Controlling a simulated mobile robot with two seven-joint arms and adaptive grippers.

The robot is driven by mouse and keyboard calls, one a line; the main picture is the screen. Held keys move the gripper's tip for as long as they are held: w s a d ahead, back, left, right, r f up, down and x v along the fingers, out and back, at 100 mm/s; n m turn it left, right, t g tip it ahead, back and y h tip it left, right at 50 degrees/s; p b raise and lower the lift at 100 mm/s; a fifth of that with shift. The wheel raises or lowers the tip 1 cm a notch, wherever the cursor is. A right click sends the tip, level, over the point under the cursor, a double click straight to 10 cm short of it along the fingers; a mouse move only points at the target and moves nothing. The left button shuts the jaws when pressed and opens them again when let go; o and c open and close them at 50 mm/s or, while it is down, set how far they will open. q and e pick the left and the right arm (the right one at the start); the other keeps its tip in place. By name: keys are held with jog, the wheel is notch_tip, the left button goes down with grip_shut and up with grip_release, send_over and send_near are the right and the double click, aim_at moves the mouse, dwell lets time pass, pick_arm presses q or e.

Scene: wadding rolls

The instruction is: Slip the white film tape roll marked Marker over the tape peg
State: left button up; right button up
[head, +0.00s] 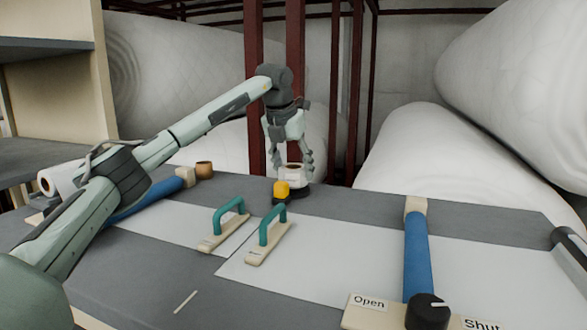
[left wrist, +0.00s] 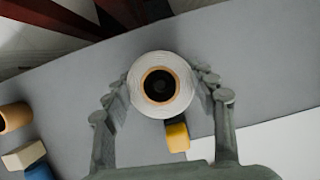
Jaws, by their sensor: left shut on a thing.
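The white tape roll (head: 293,172) is between the fingers of my left gripper (head: 290,160), near the table's far edge. The left wrist view shows the roll (left wrist: 142,82) from above, with a tan core and a dark hole. The fingers of my left gripper (left wrist: 162,95) are shut on its two sides. A dark round base shows just under the roll in the head view. The tape peg is not clearly seen; I cannot tell whether the dark shape inside the core is the peg. No lettering is readable on the roll. My right gripper is not in view.
A yellow block (head: 281,189) stands close beside the roll. Two teal-handled tools (head: 228,218) lie on the white sheet (head: 340,262). A blue roller (head: 416,255) with Open and Shut labels is at right. A brown cup-like piece (head: 204,169) stands at left.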

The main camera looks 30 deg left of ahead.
pick_arm(q)
jog(key=shift+f+b, duration=0.3)
jog(key=shift+f, duration=0.3)
jog(key=o, duration=0.9)
jog(key=shift+r, duration=0.15)
jog(key=shift+p+v, duration=0.95)
jog(key=shift+v, duration=4.45)
